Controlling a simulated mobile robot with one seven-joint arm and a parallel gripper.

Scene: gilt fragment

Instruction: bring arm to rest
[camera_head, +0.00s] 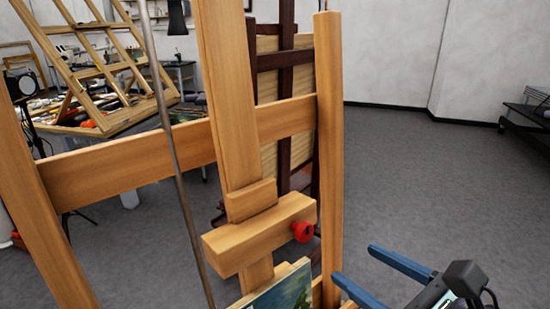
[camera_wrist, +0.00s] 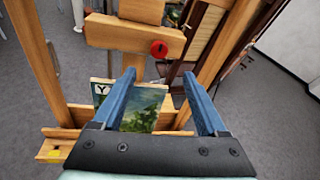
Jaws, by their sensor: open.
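My gripper (camera_head: 353,268) has two blue fingers and shows at the lower right in the head view, beside the right post of a wooden easel (camera_head: 329,150). It is open, with nothing held that I can see. In the wrist view my gripper (camera_wrist: 160,82) points at the easel, its fingers spread apart. A small landscape painting (camera_wrist: 146,109) stands on the easel's lower ledge and shows between the fingers. Whether the fingers touch it, I cannot tell. The painting (camera_head: 285,291) also shows at the bottom of the head view.
A red knob (camera_head: 302,231) sticks out of the easel's clamp block. A dark easel (camera_head: 286,75) stands just behind. A tilted wooden frame (camera_head: 88,66) and cluttered tables are at the back left. Grey floor (camera_head: 420,185) is clear on the right, up to a dark rack (camera_head: 525,120).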

